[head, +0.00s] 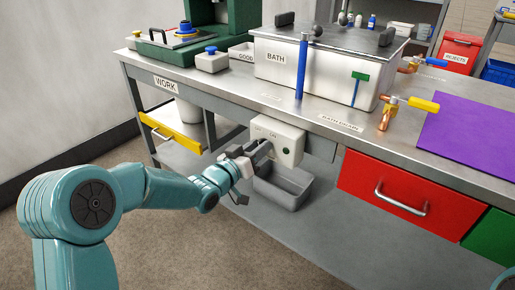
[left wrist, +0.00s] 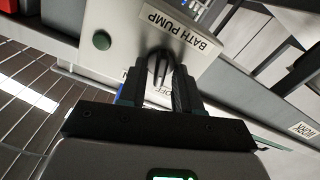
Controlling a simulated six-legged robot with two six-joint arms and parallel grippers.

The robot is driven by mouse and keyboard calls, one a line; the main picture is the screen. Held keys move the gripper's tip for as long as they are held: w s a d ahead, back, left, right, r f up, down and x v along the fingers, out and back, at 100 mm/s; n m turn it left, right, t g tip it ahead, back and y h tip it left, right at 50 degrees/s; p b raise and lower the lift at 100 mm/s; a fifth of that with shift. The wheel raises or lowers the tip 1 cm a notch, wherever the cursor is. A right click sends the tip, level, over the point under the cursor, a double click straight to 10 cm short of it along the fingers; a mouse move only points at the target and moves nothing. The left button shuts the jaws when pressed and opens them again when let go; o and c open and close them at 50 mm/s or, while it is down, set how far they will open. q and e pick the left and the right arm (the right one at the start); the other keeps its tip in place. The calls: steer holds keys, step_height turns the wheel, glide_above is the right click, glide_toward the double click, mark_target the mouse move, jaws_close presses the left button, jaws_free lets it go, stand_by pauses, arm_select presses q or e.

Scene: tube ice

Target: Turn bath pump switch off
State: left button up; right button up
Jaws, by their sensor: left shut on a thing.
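The bath pump box (head: 292,150) is a pale box on the front of the bench, below the bath. Its face also shows in the left wrist view (left wrist: 130,25), with an upside-down BATH PUMP label (left wrist: 178,33) and a green round button or lamp (left wrist: 102,40). The dark switch knob (left wrist: 160,66) is on that face, next to partly hidden OFF lettering. My left gripper (head: 264,149) reaches the box from the left. In the left wrist view its fingers (left wrist: 158,88) are shut on the knob and hide part of it. My right gripper is not in view.
A grey bin (head: 284,190) sits below the box. A red drawer (head: 395,193) is to the right and an open yellow drawer (head: 172,134) to the left. The white bath (head: 275,62) and a yellow-handled valve (head: 422,104) are on the bench above.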

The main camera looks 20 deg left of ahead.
arm_select(q)
steer(key=shift+n, duration=1.1)
steer(key=o, duration=0.7)
steer(key=shift+c, duration=0.2)
steer(key=shift+s, duration=0.1)
steer(key=p+v, duration=0.2)
steer(key=v, duration=1.4)
steer(key=shift+p, duration=0.35)
